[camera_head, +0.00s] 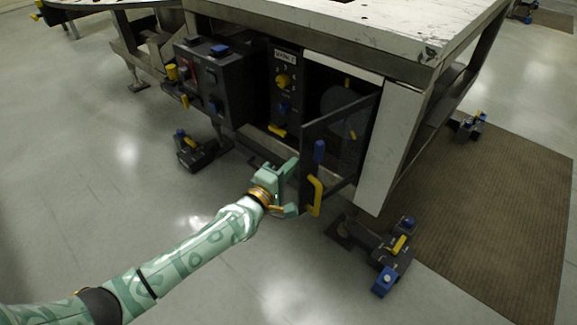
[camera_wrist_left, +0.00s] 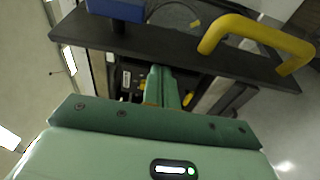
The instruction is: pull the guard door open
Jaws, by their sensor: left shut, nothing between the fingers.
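The guard door (camera_head: 307,172) is a dark framed panel standing ajar, swung out from the opening in the machine's front. Its free edge carries a yellow handle (camera_head: 315,196) and a blue block (camera_head: 319,151). My left gripper (camera_head: 291,172) is shut and empty, just left of that free edge, not on the handle. In the left wrist view the closed fingers (camera_wrist_left: 164,88) reach past the door's dark edge bar (camera_wrist_left: 170,52) toward the machine; the yellow handle (camera_wrist_left: 255,32) is at the right. I cannot tell whether the fingers touch the door. My right gripper is not in view.
A white post (camera_head: 389,148) stands at right. Blue-and-yellow foot units (camera_head: 393,250) sit on the floor.

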